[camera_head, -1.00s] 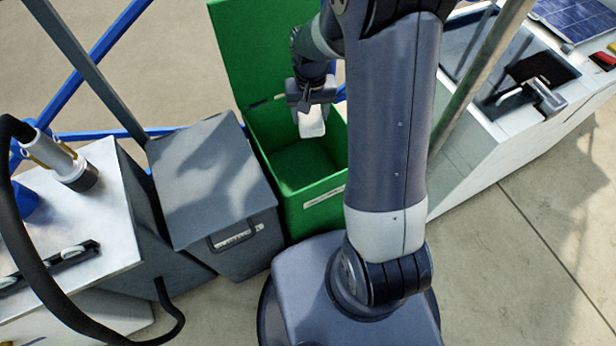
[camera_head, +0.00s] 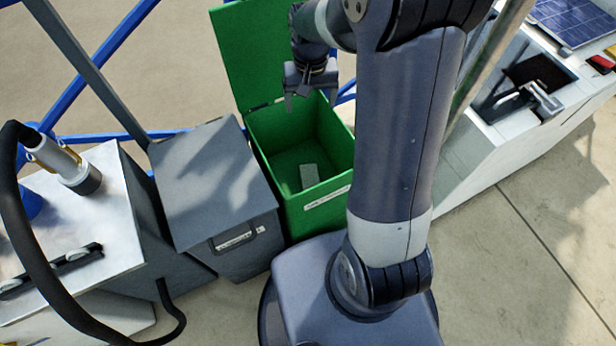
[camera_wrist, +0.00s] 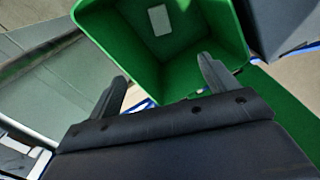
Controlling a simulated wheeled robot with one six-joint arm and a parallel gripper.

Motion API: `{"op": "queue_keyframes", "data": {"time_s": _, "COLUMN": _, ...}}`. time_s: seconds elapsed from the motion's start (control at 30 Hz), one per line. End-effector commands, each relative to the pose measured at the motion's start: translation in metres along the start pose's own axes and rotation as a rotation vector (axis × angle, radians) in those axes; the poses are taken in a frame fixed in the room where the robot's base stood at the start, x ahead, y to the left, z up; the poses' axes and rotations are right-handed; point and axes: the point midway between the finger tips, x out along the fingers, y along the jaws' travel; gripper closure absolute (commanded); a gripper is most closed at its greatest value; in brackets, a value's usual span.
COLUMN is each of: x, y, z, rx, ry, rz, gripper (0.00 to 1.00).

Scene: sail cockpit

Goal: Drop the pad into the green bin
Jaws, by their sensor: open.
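The pad (camera_head: 309,176) is a small pale rectangle lying inside the green bin (camera_head: 325,203), on or near its floor. In the wrist view the pad (camera_wrist: 158,20) shows whitish against the bin's inside (camera_wrist: 185,45). The bin's lid (camera_head: 262,50) stands open at the back. My gripper (camera_head: 310,98) is above the back part of the bin, apart from the pad. In the wrist view its two fingers (camera_wrist: 165,88) are spread with nothing between them.
A grey bin (camera_head: 215,185) with a shut lid stands just left of the green bin. A pale metal-topped cabinet (camera_head: 110,210) with a black hose is further left. Blue rails (camera_head: 95,65) run behind. A white cockpit unit (camera_head: 500,140) stands at the right.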

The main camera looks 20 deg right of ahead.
Motion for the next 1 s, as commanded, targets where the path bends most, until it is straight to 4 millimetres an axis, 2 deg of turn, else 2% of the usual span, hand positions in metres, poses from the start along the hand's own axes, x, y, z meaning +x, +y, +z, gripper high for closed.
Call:
{"op": "queue_keyframes", "data": {"time_s": 0.03, "x": -0.013, "y": 0.0, "z": -0.001, "rx": 0.0, "ry": 0.004, "rz": -0.001, "gripper": 0.19}}
{"op": "queue_keyframes", "data": {"time_s": 0.2, "x": -0.038, "y": 0.0, "z": -0.001, "rx": 0.0, "ry": 0.002, "rz": 0.0, "gripper": 0.19}}
{"op": "queue_keyframes", "data": {"time_s": 0.33, "x": -0.046, "y": 0.0, "z": 0.0, "rx": 0.0, "ry": 0.0, "rz": 0.0, "gripper": 0.19}}
{"op": "queue_keyframes", "data": {"time_s": 0.57, "x": -0.047, "y": 0.0, "z": 0.0, "rx": 0.0, "ry": -0.001, "rz": 0.0, "gripper": 0.19}}
{"op": "queue_keyframes", "data": {"time_s": 0.77, "x": -0.037, "y": 0.0, "z": 0.0, "rx": 0.0, "ry": -0.002, "rz": 0.0, "gripper": 0.19}}
{"op": "queue_keyframes", "data": {"time_s": 1.0, "x": 0.005, "y": 0.0, "z": 0.001, "rx": 0.0, "ry": -0.005, "rz": 0.001, "gripper": 0.19}}
